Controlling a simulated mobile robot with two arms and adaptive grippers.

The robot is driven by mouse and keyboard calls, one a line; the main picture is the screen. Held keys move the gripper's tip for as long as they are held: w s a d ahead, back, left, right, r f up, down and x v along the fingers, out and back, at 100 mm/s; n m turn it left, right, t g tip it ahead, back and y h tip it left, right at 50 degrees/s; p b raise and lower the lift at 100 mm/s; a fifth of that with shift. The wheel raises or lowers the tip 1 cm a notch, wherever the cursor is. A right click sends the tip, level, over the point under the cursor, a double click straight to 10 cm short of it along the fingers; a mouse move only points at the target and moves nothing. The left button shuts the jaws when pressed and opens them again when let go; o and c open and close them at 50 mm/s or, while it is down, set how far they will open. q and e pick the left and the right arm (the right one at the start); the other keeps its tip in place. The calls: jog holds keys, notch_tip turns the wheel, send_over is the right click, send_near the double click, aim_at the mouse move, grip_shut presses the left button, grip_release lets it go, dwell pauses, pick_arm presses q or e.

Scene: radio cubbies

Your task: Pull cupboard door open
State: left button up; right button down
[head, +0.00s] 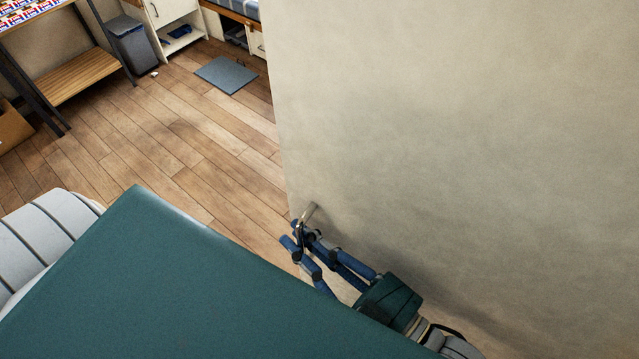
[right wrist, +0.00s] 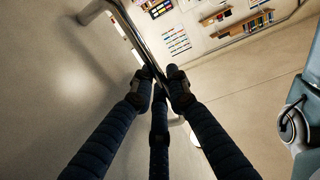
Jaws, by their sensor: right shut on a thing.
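The cupboard door is a large plain beige panel (head: 450,130) that fills the right of the head view. It also fills the left of the right wrist view (right wrist: 45,95). A metal bar handle (head: 309,212) stands out near its left edge; in the right wrist view the handle (right wrist: 135,35) runs down between my fingertips. My right gripper (head: 303,237) is shut on this handle, with its dark blue fingers (right wrist: 161,84) on both sides of the bar. My left gripper is out of view. What lies behind the door is hidden.
Wooden floor (head: 170,150) lies open left of the door. A grey mat (head: 226,75), a dark bin (head: 134,46), a white cabinet (head: 172,22) and a slatted shelf rack (head: 75,78) stand further back. A cardboard box (head: 12,127) sits at the left edge.

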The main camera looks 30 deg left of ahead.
jog(key=shift+s, duration=0.3)
jog(key=c, duration=1.7)
grip_release()
jog(key=v, duration=0.8)
jog(key=shift+d, duration=0.1)
